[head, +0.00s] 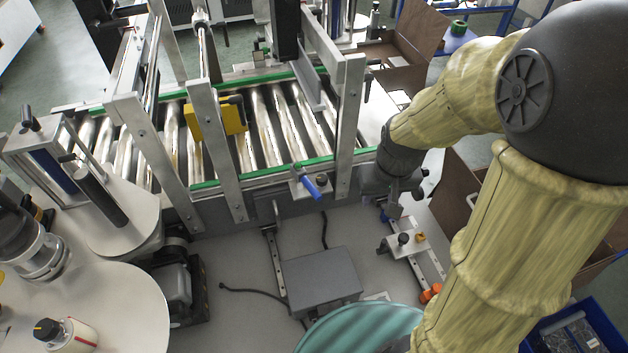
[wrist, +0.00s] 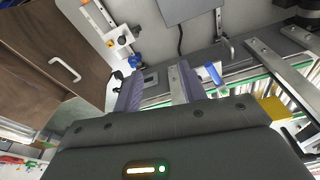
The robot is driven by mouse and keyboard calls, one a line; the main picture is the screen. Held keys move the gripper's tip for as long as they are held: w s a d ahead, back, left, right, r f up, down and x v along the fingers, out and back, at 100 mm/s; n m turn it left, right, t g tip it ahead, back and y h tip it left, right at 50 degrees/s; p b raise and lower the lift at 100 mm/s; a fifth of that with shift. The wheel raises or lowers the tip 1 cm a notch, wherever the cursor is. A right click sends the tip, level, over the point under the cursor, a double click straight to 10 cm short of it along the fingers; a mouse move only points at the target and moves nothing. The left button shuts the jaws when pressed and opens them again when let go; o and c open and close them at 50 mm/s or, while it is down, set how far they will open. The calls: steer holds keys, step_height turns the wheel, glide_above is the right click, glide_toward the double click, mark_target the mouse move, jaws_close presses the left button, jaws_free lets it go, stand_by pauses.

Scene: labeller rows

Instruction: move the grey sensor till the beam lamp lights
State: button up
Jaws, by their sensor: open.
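A light grey carriage (head: 405,243) with a black knob and a small yellow part sits on a metal rail right of the grey box; it also shows in the wrist view (wrist: 121,41). I take it for the grey sensor, but cannot be sure. My gripper (head: 392,209) is just behind the carriage, beside the conveyor's front edge. In the wrist view its two fingers are apart (wrist: 157,72), with the carriage beyond them and to the left. I see nothing held. Much of the gripper is hidden in the head view. I cannot make out a lit beam lamp.
The roller conveyor (head: 270,122) with green edges and upright posts lies behind. A blue handle (head: 311,188) sticks out from it. A grey box (head: 320,279) stands left of the rail. An orange part (head: 431,292) marks the rail's near end. A brown cabinet (wrist: 45,50) is close by.

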mark_target(313, 187)
steer(key=w+a+r+n+g+p, duration=0.1)
steer(key=w+a+n+p, duration=0.1)
steer(key=w+a, duration=0.3)
steer(key=w+a+r+n+g+y+p, duration=0.1)
steer(key=w+a+n+g+p, duration=0.1)
steer(key=w+a, duration=0.4)
steer(key=w+n+p, duration=0.1)
steer(key=w+p, duration=0.1)
steer(key=w, duration=0.3)
steer(key=shift+w+r+y, duration=0.25)
steer(key=shift+r+y, duration=0.05)
steer(key=shift+r, duration=0.1)
steer(key=shift+f, duration=0.1)
steer(key=a+f+p, duration=0.1)
steer(key=f, duration=0.4)
steer(key=s+f+p, duration=0.1)
steer(key=f+p, duration=0.1)
steer(key=f, duration=0.3)
steer(key=a+f+p, duration=0.1)
steer(key=f+p, duration=0.1)
steer(key=f, duration=0.3)
steer(key=shift+s+a+f, duration=0.35)
steer(key=shift+s, duration=0.05)
steer(key=shift+f, duration=0.6)
steer(key=shift+c, duration=1.2)
jaws_close()
